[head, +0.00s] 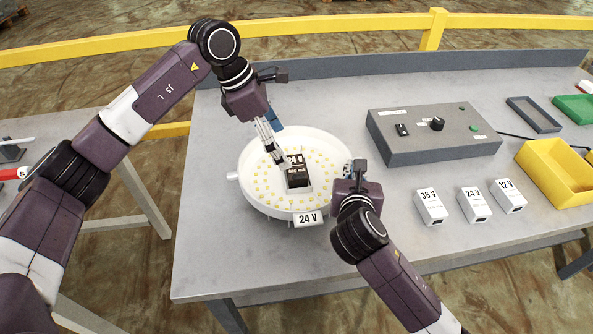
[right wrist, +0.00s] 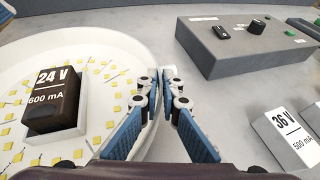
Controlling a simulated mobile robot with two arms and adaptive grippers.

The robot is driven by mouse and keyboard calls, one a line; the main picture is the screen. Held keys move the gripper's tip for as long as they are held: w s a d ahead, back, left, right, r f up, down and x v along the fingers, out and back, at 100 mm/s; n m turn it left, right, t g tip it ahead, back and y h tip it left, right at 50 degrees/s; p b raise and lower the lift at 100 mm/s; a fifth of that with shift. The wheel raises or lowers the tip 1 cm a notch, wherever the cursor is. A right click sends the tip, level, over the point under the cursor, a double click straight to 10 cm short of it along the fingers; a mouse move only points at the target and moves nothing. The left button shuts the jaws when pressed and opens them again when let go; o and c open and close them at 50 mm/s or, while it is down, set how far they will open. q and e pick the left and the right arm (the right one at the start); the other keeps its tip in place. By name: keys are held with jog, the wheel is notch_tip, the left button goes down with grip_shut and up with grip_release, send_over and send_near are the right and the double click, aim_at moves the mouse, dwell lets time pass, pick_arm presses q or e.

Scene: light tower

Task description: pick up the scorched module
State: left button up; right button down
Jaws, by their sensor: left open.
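The scorched module is a blackened block (head: 298,176) marked 24 V, seated in the middle of a round white LED board (head: 252,196). In the right wrist view the dark module (right wrist: 54,98) shows "24 V" and "600 mA" and sits on a pale base. My left gripper (head: 279,157) is open, pointing down just beside and above the module's upper left in the head view; contact cannot be told. My right gripper (right wrist: 161,72) has its fingertips together, with nothing between them. In the head view it is over the board's right edge.
White modules marked 36 V (head: 431,208), 24 V (head: 474,204) and 12 V (head: 510,196) stand on the right of the bench. A grey control box (head: 430,146) is behind them. A yellow bin (head: 556,178), grey tray (head: 533,115) and green tray (head: 576,110) are at far right.

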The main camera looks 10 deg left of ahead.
aim_at(295, 166)
pick_arm(q)
jog(key=x, duration=0.7)
jog(key=shift+s+d+f, duration=0.1)
jog(key=shift+d+f, duration=0.1)
jog(key=shift+f, duration=0.1)
jog(key=c, duration=1.4)
jog(key=shift+r, duration=0.1)
pick_arm(e)
jog(key=c, duration=2.1)
grip_release()
pick_arm(q)
notch_tip(295, 166, up, 10)
pick_arm(e)
jog(key=v, duration=1.2)
